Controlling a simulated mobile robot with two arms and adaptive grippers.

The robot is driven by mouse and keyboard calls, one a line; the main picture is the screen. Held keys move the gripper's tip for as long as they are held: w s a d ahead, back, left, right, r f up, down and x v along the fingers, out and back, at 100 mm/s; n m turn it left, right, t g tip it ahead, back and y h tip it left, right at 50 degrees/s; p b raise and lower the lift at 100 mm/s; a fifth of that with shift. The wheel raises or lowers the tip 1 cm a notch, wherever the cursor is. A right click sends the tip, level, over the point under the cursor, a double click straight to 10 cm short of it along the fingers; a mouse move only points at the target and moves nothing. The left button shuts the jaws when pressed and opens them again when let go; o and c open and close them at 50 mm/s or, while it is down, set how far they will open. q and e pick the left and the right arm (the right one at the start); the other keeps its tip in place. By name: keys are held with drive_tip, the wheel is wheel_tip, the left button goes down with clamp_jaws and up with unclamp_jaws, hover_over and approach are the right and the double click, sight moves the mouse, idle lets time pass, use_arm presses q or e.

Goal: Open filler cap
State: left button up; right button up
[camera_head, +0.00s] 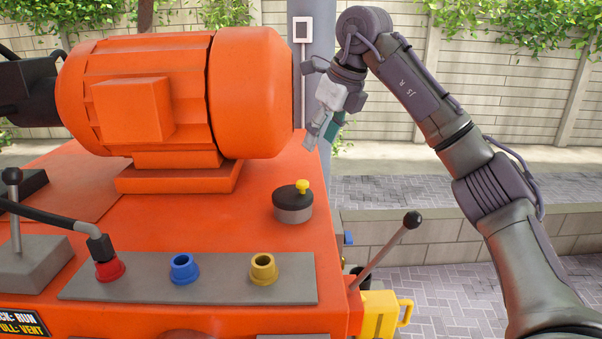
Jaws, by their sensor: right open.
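The filler cap (293,203) is a dark grey round cap with a small yellow knob (302,187) on top. It sits seated on the orange machine top (225,220), right of the motor. My right gripper (318,133) hangs above and a little right of the cap, its fingers pointing down. It is open, holds nothing that I can see and does not touch the cap. My left gripper is out of view.
The large orange motor (170,90) stands close left of my gripper. In front are a grey plate with red (110,270), blue (183,268) and yellow (263,268) ports, and a black-knobbed lever (385,250). A grey post (314,60) rises behind.

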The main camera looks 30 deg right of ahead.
sight(303, 182)
drive_tip(key=p+x, duration=0.2)
drive_tip(key=x, duration=0.8)
drive_tip(key=shift+w+f, duration=0.15)
drive_tip(key=shift+w, duration=0.1)
drive_tip(key=shift+w+f, duration=0.1)
drive_tip(key=shift+f, duration=0.25)
drive_tip(key=shift+w+a+f+p, duration=0.1)
drive_tip(key=shift+f+p, duration=0.2)
drive_tip(key=shift+f, duration=0.1)
drive_tip(key=c, duration=0.8)
clamp_jaws()
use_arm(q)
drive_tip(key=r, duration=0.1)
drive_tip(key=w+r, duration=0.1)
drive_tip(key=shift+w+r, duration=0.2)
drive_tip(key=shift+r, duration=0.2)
